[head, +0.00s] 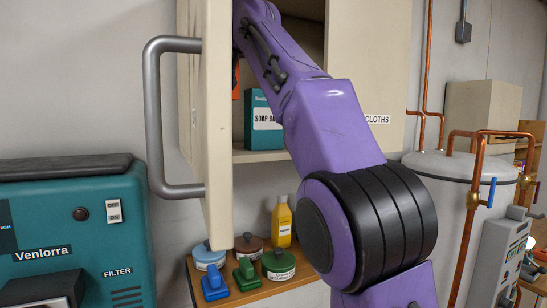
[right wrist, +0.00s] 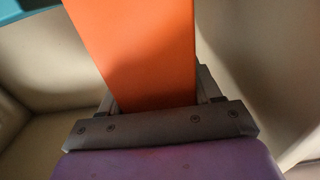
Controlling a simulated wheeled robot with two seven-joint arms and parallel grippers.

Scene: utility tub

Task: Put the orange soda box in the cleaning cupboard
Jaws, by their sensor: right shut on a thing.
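The orange soda box (right wrist: 140,45) fills the upper middle of the right wrist view, between the fingers of my right gripper (right wrist: 155,95), which is shut on it. A thin orange strip of the box (head: 236,78) shows in the head view inside the cream cupboard (head: 368,75), just beside its open door (head: 210,130). My purple right arm reaches up into the cupboard and hides much of the opening. Cream walls surround the box in the wrist view. Whether its base touches the shelf is hidden. My left gripper is not in view.
A teal soap box (head: 262,115) stands on the cupboard shelf, close to my arm. The door's grey handle (head: 155,115) juts out left. Below, a wooden shelf (head: 250,291) holds a yellow bottle (head: 281,223), round tins and brushes. A teal machine (head: 75,225) stands left.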

